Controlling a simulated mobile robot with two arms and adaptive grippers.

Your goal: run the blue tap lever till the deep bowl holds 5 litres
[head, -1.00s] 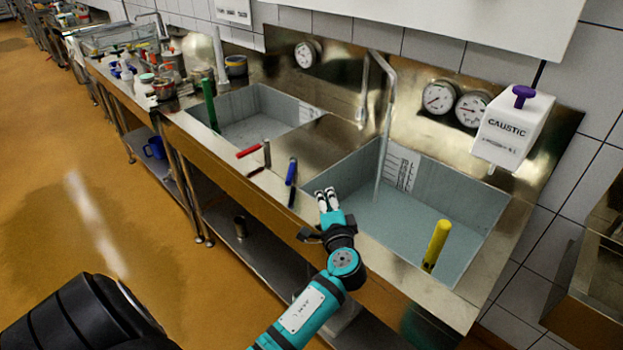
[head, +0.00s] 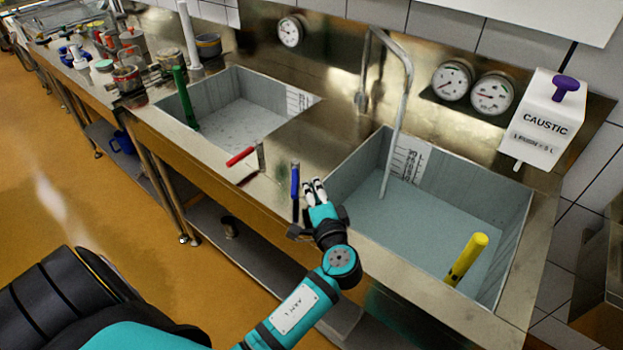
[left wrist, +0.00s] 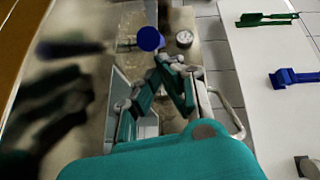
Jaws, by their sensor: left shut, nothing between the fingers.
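The blue tap lever (head: 295,180) stands upright at the sink's front edge, between the two bowls. Its round blue end (left wrist: 149,39) shows in the left wrist view. My left gripper (head: 314,187) is shut and empty, just right of the lever; I cannot tell whether they touch. Its fingers (left wrist: 160,90) also show in the left wrist view. The right bowl (head: 515,235), which I take for the deep one, has a litre scale (head: 408,160) on its back wall. A pale streak runs from the spout (head: 405,65) into it. The water level is unclear.
A yellow standpipe (head: 467,258) leans in the right bowl. A red lever (head: 241,156) and a left bowl (head: 262,90) with a green standpipe (head: 185,97) lie to the left. The caustic dispenser (head: 543,120) hangs at the right; gauges (head: 472,88) line the splashback.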

